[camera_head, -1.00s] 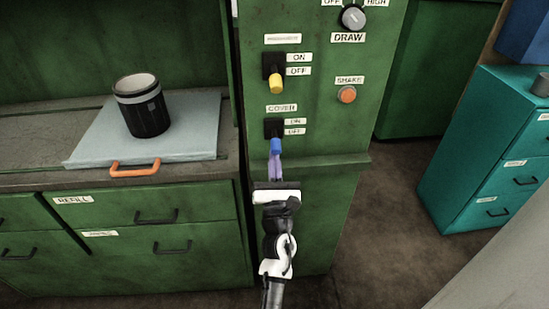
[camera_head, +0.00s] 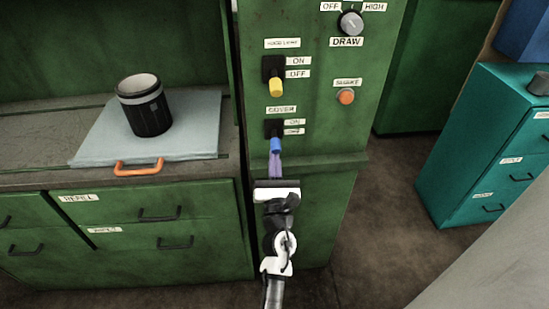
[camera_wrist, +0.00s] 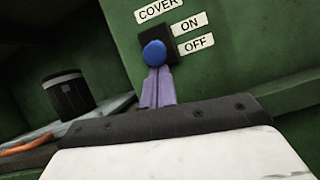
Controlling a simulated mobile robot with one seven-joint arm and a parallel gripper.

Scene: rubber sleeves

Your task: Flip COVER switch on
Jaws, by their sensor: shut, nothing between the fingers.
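The COVER switch has a blue handle (camera_head: 275,145) on a black plate (camera_head: 273,128), set in the green panel under a COVER label. The handle points down, level with the OFF label. In the wrist view the blue handle (camera_wrist: 154,53) shows its rounded end, facing me. My gripper (camera_head: 275,160) is just below the handle in the head view, its purple fingers together with nothing between them. In the wrist view the fingertips (camera_wrist: 157,72) reach the handle's lower edge. I cannot tell whether they touch it.
Above are a yellow-handled switch (camera_head: 276,86), an orange SHAKE button (camera_head: 346,96) and a DRAW knob (camera_head: 351,22). A black cup (camera_head: 148,112) stands on a pale board (camera_head: 195,140) with an orange handle (camera_head: 139,167) at left. A panel ledge (camera_head: 320,162) juts out near my fingers.

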